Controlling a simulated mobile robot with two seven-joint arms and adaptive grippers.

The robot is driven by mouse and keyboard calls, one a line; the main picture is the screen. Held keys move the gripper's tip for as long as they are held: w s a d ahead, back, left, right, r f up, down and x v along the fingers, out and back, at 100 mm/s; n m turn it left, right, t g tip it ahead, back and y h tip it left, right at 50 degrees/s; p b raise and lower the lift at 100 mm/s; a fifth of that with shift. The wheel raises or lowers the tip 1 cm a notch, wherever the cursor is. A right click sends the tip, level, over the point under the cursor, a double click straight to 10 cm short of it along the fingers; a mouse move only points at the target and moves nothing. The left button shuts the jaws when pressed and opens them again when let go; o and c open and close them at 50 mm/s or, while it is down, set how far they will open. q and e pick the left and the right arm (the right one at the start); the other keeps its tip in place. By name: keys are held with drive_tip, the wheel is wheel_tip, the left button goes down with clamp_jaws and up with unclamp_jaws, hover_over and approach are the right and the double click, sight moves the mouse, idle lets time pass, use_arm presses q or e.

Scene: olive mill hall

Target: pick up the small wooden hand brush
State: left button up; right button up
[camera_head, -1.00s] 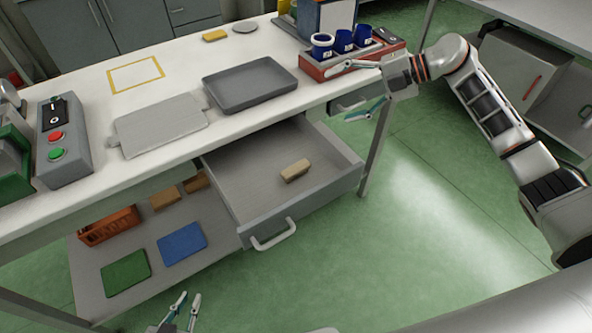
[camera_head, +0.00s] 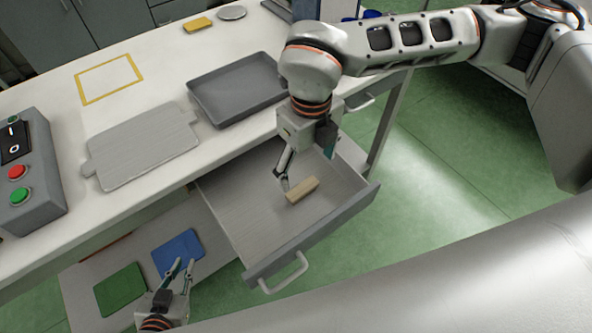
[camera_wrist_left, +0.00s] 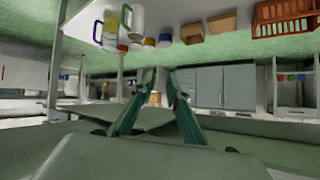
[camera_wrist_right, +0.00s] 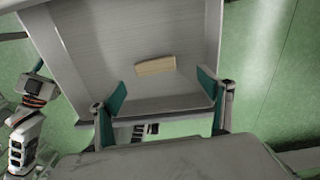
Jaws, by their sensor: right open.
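The small wooden hand brush (camera_head: 302,190) is a pale wooden block lying on the floor of the pulled-out grey drawer (camera_head: 235,205). No bristles can be made out. In the right wrist view the brush (camera_wrist_right: 155,66) lies beyond the fingertips, roughly between their lines and apart from them. My right gripper (camera_head: 307,170) is open and empty above the drawer, pointing down, close to the brush. My left gripper (camera_head: 184,265) is low, in front of the lower shelf. Its fingers are partly apart, with a narrow gap and nothing between them in the left wrist view (camera_wrist_left: 163,80).
The drawer front with its handle (camera_head: 285,272) and the worktop edge border the space. On the worktop are a grey tray (camera_head: 212,112), a board (camera_head: 140,150) and a button box (camera_head: 35,180). Blue (camera_head: 178,252) and green (camera_head: 120,288) pads lie on the lower shelf.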

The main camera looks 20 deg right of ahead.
sight(302, 188)
drive_tip(key=shift+s+f, duration=0.15)
drive_tip(key=shift+f, duration=0.5)
drive_tip(key=shift+s+f, duration=0.15)
drive_tip(key=shift+f, duration=0.45)
drive_tip(key=shift+a+f, duration=0.1)
drive_tip(key=shift+f, duration=0.1)
drive_tip(key=f, duration=0.4)
drive_tip(key=shift+a+f, duration=0.1)
drive_tip(key=shift+a, duration=0.3)
drive_tip(key=shift+w+f, duration=0.1)
drive_tip(key=shift+f, duration=0.25)
drive_tip(key=c, duration=1.2)
use_arm(q)
drive_tip(key=shift+s+f, duration=0.7)
drive_tip(key=shift+s, duration=0.3)
